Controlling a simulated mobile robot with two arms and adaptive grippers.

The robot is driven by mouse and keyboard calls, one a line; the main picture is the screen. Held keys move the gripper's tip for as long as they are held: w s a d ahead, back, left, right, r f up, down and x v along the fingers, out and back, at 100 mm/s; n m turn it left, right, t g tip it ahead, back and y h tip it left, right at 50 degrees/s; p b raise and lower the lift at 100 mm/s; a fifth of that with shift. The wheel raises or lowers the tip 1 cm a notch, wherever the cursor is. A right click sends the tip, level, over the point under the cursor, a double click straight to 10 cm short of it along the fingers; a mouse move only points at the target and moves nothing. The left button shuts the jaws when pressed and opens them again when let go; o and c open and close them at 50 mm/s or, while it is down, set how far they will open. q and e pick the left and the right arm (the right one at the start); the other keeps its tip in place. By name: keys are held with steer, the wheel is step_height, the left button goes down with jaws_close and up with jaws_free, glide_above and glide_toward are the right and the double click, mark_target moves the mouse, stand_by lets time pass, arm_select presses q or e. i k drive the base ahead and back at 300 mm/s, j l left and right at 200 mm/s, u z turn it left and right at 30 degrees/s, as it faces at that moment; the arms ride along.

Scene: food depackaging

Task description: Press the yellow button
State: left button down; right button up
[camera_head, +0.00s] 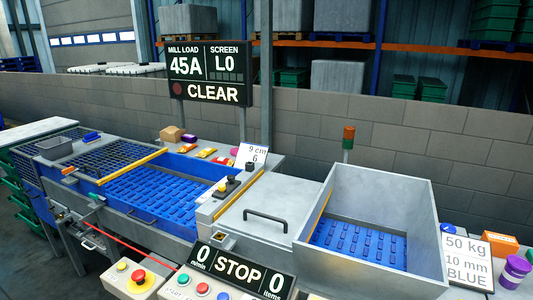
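A small yellow button (121,266) sits on a pale control box (117,283) at the lower left of the head view. A larger red mushroom button (138,275) on a yellow base is beside it, to its right. A second yellow knob-like part (222,187) shows near a black fitting on the grey machine top. Neither of my grippers shows in this view, so nothing is seen touching the buttons.
A second panel (168,292) with red, green and blue buttons stands right of the box, below a STOP display (238,268). A red bar or line crosses behind the box. A blue conveyor (155,200) and a metal hopper (420,215) lie beyond.

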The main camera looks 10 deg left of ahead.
mark_target(121, 266)
steer(key=u, duration=1.3)
